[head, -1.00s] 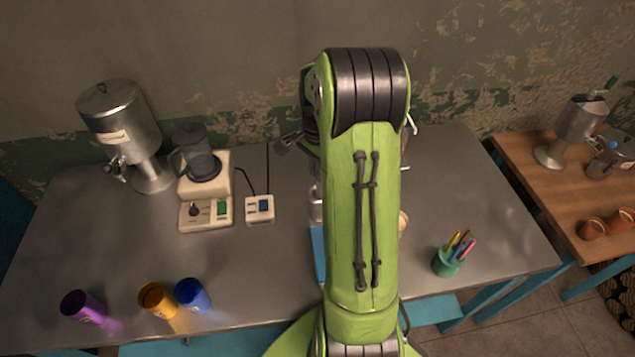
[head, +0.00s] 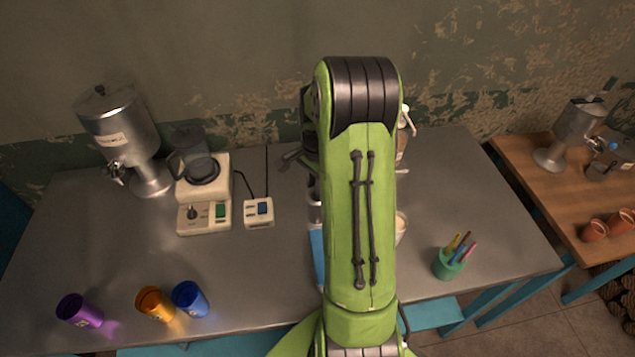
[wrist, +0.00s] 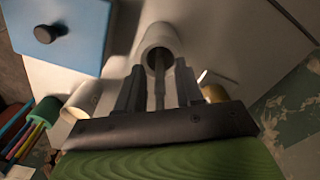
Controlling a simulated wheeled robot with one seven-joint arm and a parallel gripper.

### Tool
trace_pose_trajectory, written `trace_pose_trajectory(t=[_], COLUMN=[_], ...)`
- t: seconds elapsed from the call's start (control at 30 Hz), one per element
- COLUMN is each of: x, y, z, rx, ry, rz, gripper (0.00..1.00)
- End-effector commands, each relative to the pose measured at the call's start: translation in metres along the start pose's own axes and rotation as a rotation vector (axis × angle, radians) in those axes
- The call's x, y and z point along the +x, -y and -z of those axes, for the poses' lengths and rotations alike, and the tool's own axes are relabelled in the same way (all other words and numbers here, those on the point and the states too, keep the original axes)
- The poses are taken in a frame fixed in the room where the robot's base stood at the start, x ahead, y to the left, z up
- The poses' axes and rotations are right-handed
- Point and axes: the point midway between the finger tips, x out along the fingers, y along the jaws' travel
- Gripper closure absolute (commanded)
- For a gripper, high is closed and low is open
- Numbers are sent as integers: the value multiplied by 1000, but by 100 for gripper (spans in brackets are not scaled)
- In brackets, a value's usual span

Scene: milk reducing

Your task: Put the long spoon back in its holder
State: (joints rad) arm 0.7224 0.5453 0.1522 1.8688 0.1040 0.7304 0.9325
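In the wrist view my gripper (wrist: 159,78) has its two dark fingers apart. A thin dark rod, which looks like the long spoon's handle (wrist: 159,82), runs between them with gaps seeming to show on both sides. The rod's far end meets the open mouth of a pale cylinder (wrist: 157,36), which may be the holder. I cannot tell how deep it reaches inside, and the spoon's bowl is not visible. In the head view my green arm hides the gripper and spoon. Part of a shiny cylinder (head: 314,208) shows just left of the arm.
A blue panel with a black knob (wrist: 75,30) and a pale cup (wrist: 82,101) are near the gripper. A green pen cup (head: 447,264) stands right. The blender (head: 203,195), metal dispenser (head: 122,130) and coloured cups (head: 190,298) stand left.

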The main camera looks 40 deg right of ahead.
Motion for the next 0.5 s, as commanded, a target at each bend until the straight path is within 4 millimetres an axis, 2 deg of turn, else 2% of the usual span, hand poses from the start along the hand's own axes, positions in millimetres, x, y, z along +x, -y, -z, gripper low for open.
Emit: trace_pose_trajectory(t=[0.17, 0.4, 0.5], x=[-19, -86, -107], y=[1, 1, 1], z=[1, 1, 0], rx=[0, 0, 0], ry=[-3, -4, -3], rz=[4, 5, 4], gripper=[64, 64, 64])
